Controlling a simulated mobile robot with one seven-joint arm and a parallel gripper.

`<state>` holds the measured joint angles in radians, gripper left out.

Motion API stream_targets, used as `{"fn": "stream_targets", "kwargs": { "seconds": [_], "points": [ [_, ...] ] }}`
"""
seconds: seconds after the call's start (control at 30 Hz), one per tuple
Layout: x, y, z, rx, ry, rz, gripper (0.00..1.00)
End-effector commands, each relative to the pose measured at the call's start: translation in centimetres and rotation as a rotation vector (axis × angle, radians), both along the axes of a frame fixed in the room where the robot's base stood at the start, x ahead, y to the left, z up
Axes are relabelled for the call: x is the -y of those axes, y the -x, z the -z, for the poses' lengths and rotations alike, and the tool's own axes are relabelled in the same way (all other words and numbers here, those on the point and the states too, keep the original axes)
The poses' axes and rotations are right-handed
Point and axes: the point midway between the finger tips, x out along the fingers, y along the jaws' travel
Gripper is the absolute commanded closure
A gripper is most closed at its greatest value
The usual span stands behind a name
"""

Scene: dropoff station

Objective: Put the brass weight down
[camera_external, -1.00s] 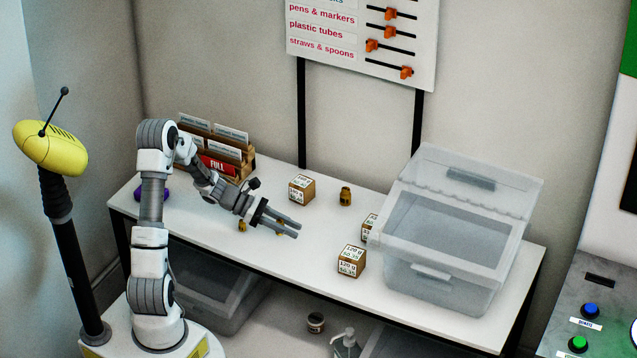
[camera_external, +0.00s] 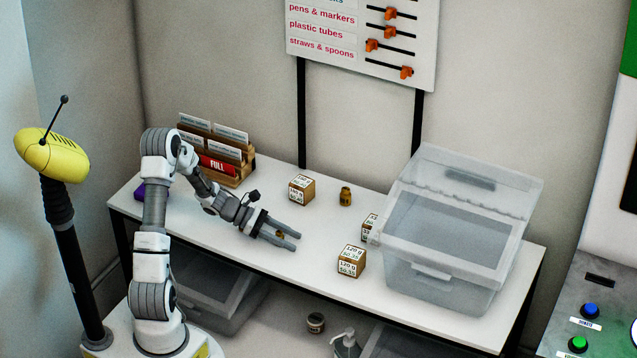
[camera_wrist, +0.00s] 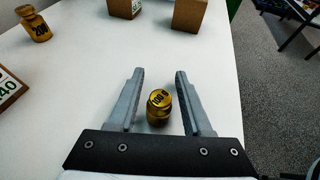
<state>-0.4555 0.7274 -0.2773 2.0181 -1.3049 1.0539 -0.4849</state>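A small brass weight marked 100 (camera_wrist: 159,107) stands upright on the white table (camera_wrist: 80,75). In the wrist view it sits between the two fingers of my gripper (camera_wrist: 159,78), with a visible gap on each side. My gripper is open around it and does not appear to touch it. In the external view my gripper (camera_external: 297,241) is low over the front of the table. The small weight is partly hidden there between the fingers (camera_external: 281,233).
A larger brass weight (camera_external: 345,196), marked 200 in the wrist view (camera_wrist: 36,24), stands farther back. Labelled boxes stand behind (camera_external: 301,189) and to the right (camera_external: 351,261). A clear lidded bin (camera_external: 440,275) fills the right end. A card rack (camera_external: 240,178) is at the back left.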

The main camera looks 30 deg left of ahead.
Motion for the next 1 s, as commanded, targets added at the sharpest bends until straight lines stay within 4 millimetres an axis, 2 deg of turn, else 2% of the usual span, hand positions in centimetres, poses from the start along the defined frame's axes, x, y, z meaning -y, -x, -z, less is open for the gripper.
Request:
{"fn": "stream_targets", "kwargs": {
  "seconds": [0.4,0.57,0.9,1.0],
  "points": [
    [-0.1,0.0,-0.6,0.001,0.0,-0.001,0.4],
    [-2.4,0.5,-1.6,0.001,-0.002,-0.005,0.4],
    [-8.7,2.1,-4.2,0.0,-0.001,-0.003,0.4],
    [-9.9,2.3,-4.7,0.002,0.0,-0.001,0.4]
  ]
}}
